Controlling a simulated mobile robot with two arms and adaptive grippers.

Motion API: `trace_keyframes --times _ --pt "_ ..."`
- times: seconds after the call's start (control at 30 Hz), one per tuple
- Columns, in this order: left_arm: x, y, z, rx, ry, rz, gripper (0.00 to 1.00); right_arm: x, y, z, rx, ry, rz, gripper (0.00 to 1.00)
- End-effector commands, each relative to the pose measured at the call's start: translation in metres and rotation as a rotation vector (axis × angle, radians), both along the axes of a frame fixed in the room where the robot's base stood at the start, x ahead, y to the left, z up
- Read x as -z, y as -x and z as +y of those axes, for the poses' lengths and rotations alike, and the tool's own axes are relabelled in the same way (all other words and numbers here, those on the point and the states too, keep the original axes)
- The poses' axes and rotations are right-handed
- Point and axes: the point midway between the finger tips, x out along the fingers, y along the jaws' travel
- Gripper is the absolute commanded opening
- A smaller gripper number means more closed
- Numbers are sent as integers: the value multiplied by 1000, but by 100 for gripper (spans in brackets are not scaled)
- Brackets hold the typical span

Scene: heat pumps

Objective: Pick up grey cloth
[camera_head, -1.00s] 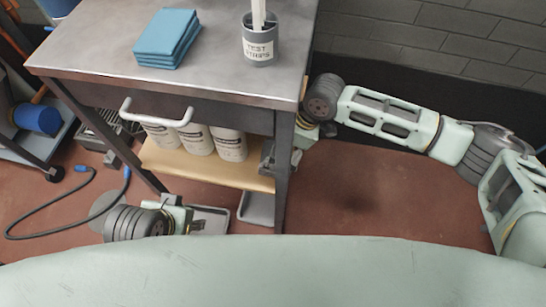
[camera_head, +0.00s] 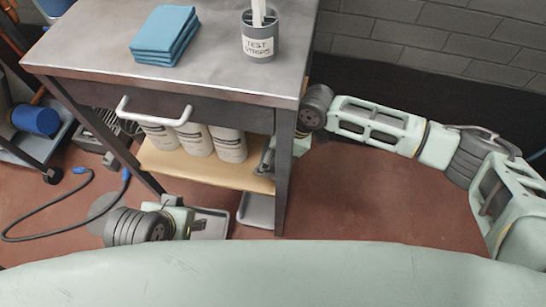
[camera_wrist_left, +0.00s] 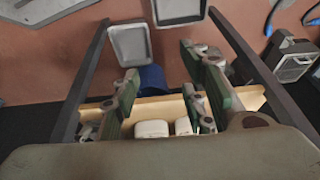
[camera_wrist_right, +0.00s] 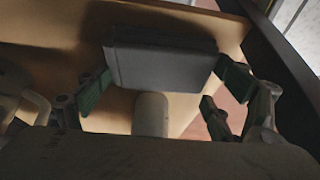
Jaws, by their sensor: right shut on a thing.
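The grey cloth (camera_wrist_right: 160,66) is a dark, folded, block-like bundle in the right wrist view. It lies between the green-padded fingers of my right gripper (camera_wrist_right: 160,84), which is shut on it, over the tan lower shelf. In the head view the cloth's grey edge (camera_head: 267,158) shows at the shelf's right end, beside the table leg; my right gripper is mostly hidden behind that leg there. My left gripper (camera_wrist_left: 160,85) is open and empty, its fingers wide apart. In the head view it is low at the left front of the table (camera_head: 205,222).
The tan shelf (camera_head: 205,175) holds several white tubs (camera_head: 229,144). Above it is a metal tabletop (camera_head: 215,55) with folded blue cloths (camera_head: 164,35) and a test strips cup (camera_head: 260,38). Dark table legs (camera_head: 284,170) stand close by. Grey trays (camera_wrist_left: 130,44) lie on the floor.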

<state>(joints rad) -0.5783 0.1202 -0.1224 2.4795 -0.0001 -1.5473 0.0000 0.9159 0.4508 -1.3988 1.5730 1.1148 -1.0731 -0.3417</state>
Motion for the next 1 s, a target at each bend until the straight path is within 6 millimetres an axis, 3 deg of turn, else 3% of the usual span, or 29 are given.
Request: trace_keyframes --times 0.27,0.43,0.73,0.8,1.0 --pt "-1 0 0 0 0 1 40 -2 0 0 0 0 0 60" --pt "-6 6 1 -2 -5 30 40 -13 1 -4 -1 -2 -1 60" --pt "-22 7 2 -3 -6 31 40 -63 0 -4 -1 -2 -3 60" --pt "-5 3 1 -3 -7 49 40 -77 0 -4 -1 -2 -3 60" --pt "20 -3 0 -1 -7 57 40 -71 9 -50 5 3 2 60"
